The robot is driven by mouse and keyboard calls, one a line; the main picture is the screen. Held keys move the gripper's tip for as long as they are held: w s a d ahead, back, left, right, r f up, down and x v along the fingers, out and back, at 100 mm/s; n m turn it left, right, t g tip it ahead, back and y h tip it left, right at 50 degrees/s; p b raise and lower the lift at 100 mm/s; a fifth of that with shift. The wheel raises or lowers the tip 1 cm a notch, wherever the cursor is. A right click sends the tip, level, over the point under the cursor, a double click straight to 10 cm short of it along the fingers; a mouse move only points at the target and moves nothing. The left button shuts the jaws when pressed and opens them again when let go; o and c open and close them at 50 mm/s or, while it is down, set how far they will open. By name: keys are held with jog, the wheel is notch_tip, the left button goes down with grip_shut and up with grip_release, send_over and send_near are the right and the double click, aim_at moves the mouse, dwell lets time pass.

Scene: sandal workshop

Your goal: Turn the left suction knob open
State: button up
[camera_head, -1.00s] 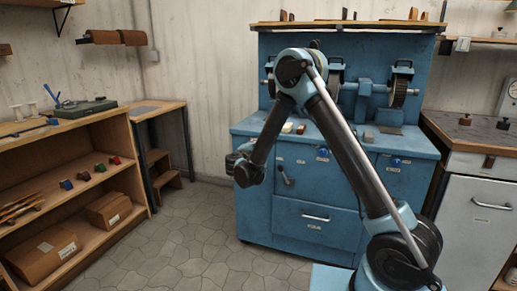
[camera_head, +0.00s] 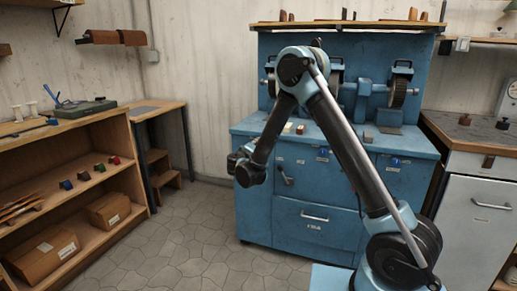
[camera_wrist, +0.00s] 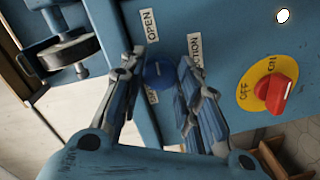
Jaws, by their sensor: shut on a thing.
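The blue suction knob (camera_wrist: 158,72) sits on the blue cabinet face in the wrist view, beside labels reading OPEN (camera_wrist: 149,25) and SUCTION (camera_wrist: 195,50). Another label by it is partly covered. My gripper (camera_wrist: 160,64) has its two fingers on either side of the knob, shut on it. The knob's turn angle is hard to read. In the head view my forearm and wrist hang at the left side of the blue machine cabinet (camera_head: 315,205); the fingertips and this knob cannot be made out there.
A red switch on a yellow disc (camera_wrist: 277,92), marked ON and OFF, is right of the gripper in the wrist view. A black disc (camera_wrist: 70,50) is at upper left. In the head view, a wooden shelf (camera_head: 75,185) stands left, with clear floor (camera_head: 185,240) between.

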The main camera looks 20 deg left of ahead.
jog(key=shift+d+f+m, duration=0.1)
jog(key=shift+m, duration=0.2)
jog(key=o, duration=1.1)
jog(key=s, duration=0.8)
jog(key=s+a, duration=0.1)
jog(key=s, duration=0.2)
jog(key=shift+s+r, duration=0.25)
jog(key=shift+s, duration=0.15)
